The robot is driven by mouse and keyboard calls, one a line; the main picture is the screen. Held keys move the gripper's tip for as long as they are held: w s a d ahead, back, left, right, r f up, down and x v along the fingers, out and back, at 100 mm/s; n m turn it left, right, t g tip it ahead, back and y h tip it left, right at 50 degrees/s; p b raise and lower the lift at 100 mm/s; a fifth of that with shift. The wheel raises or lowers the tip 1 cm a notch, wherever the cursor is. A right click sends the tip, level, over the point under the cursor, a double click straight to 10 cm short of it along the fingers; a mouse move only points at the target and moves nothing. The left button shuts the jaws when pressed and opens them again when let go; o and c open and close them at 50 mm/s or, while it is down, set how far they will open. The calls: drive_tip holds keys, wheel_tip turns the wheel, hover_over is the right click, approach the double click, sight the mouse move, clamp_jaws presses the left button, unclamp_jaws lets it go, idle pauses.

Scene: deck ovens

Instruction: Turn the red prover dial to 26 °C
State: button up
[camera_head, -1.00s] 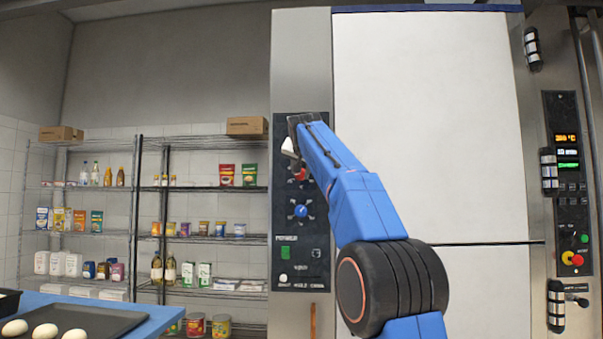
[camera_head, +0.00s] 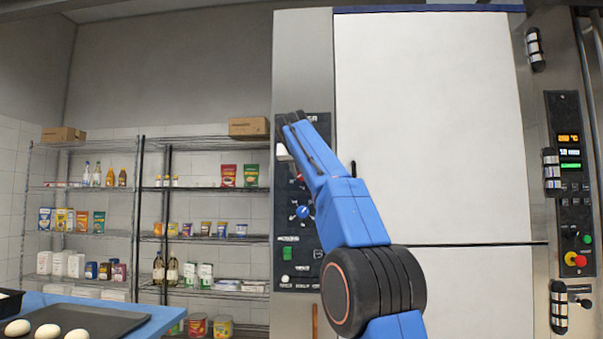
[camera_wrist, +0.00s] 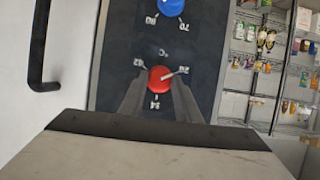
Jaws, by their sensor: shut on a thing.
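The red prover dial (camera_wrist: 160,80) sits on the dark control panel (camera_head: 289,258), with upside-down scale numbers around it in the wrist view. Its white pointer line slants toward the number at the upper right of that view; I cannot read the exact setting. My gripper (camera_wrist: 160,90) is shut on the red dial, one grey finger on each side. In the head view my gripper (camera_head: 284,151) and arm cover most of the dial. A blue dial (camera_wrist: 170,7) is at the top of the wrist view, and below my gripper in the head view (camera_head: 302,212).
A black door handle (camera_wrist: 40,45) stands out from the white door (camera_head: 430,130) beside the panel. A green switch (camera_head: 288,254) is lower on the panel. Wire shelves (camera_head: 205,188) with goods stand at left, and another control panel (camera_head: 570,180) is at far right.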

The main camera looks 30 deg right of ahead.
drive_tip(key=shift+f, duration=0.1)
drive_tip(key=o, duration=1.1)
drive_tip(key=shift+c, duration=0.2)
drive_tip(key=v, duration=1.7)
drive_tip(key=shift+a, duration=0.2)
drive_tip(key=shift+s, duration=0.1)
drive_tip(key=s+a+f+n+g+y, duration=0.2)
drive_tip(key=s+a+f, duration=0.2)
drive_tip(key=s+f, duration=0.9)
drive_tip(key=s+a+f+n+g+y, duration=0.2)
drive_tip(key=s+f, duration=1.1)
drive_tip(key=f, duration=1.9)
drive_tip(key=s+a+f+n+g+y, duration=0.2)
drive_tip(key=s+a+f, duration=0.4)
drive_tip(key=s+f, duration=0.7)
wheel_tip(320, 180, down, 9)
drive_tip(key=shift+a+f+n+y, duration=0.2)
drive_tip(key=shift+a+n+y, duration=0.2)
drive_tip(key=shift+y, duration=0.3)
